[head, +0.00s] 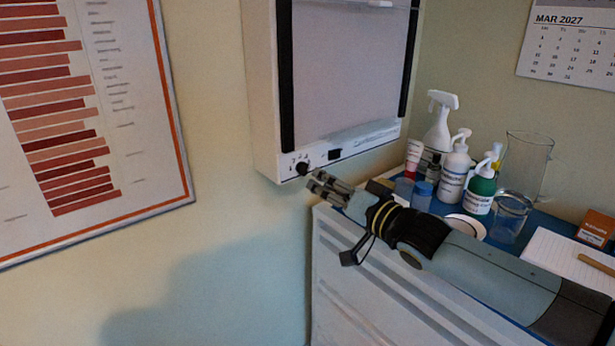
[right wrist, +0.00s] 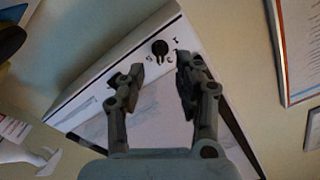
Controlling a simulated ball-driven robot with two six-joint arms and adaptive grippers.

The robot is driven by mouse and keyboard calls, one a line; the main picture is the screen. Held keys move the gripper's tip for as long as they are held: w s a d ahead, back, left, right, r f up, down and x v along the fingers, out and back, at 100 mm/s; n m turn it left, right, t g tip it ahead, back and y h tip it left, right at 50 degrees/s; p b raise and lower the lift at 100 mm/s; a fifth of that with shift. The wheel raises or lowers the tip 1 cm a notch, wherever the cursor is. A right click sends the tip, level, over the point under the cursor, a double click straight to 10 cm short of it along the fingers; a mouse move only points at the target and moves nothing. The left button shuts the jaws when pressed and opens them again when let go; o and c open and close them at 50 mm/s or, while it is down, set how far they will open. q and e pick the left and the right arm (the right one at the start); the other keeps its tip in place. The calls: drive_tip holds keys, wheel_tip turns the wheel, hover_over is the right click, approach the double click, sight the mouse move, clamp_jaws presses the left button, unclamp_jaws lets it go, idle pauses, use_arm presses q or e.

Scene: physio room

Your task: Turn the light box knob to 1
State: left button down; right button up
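The light box (head: 265,95) is a white wall unit with a grey panel between black side strips. Its round black knob (head: 302,168) sits on the lower front edge at the left, with small marks around it. The knob also shows in the right wrist view (right wrist: 160,47), just beyond my fingertips; which mark it points to is too small to tell. My right gripper (head: 319,186) is just below and right of the knob in the head view. In the right wrist view (right wrist: 160,70) its fingers are apart with nothing between them. My left gripper is not in view.
A dark switch (head: 335,154) is right of the knob. Below, a cabinet top holds a white spray bottle (head: 440,122), pump bottles (head: 481,190), a clear jug (head: 525,160) and a notepad (head: 560,262). A framed chart (head: 150,150) hangs left; the wall between is bare.

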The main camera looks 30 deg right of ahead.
sight(306, 173)
drive_tip(key=w+p, duration=0.1)
drive_tip(key=w, duration=0.3)
drive_tip(key=shift+w+a+r+p, duration=0.15)
drive_tip(key=shift+w+p, duration=0.2)
drive_tip(key=shift+w, duration=0.65)
clamp_jaws()
